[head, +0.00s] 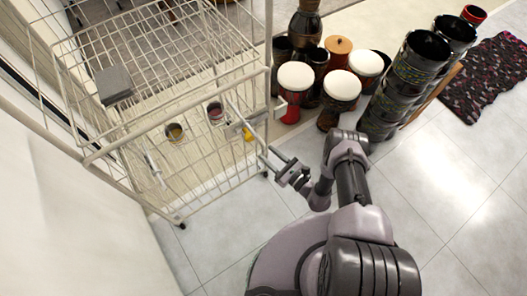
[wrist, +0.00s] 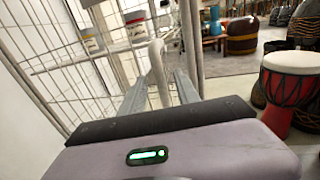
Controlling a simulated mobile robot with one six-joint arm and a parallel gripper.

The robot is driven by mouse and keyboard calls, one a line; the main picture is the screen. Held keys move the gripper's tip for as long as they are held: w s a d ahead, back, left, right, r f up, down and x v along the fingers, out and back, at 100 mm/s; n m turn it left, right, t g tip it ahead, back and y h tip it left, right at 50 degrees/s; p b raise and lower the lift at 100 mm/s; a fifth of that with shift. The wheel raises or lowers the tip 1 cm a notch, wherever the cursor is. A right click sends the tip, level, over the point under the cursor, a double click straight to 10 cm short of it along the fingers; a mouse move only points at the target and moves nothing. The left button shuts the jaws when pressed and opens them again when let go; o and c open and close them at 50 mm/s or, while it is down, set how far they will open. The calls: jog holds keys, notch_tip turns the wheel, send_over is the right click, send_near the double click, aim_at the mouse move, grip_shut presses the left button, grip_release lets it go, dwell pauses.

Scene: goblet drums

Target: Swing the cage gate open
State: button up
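The white wire cage (head: 190,165) stands on castors at the left. Its barred gate side also fills the left of the wrist view (wrist: 60,45). A pale, upright handle (wrist: 157,62) shows at the cage in the wrist view, in front of a cage post. My gripper (head: 266,156) is at the cage's right side, low down. In the wrist view its two fingers (wrist: 160,88) are apart, with the handle between them. I see no clear grip on it. The gate's hinge line and latch are hard to make out.
Several goblet drums (head: 341,90) and stacked dark drums (head: 405,75) stand to the right of the cage. Tiled floor (head: 450,190) is clear at right, near a dark rug (head: 490,80).

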aim_at(263, 150)
jog(key=shift+b+x, duration=0.35)
jog(key=shift+x, duration=1.3)
grip_shut()
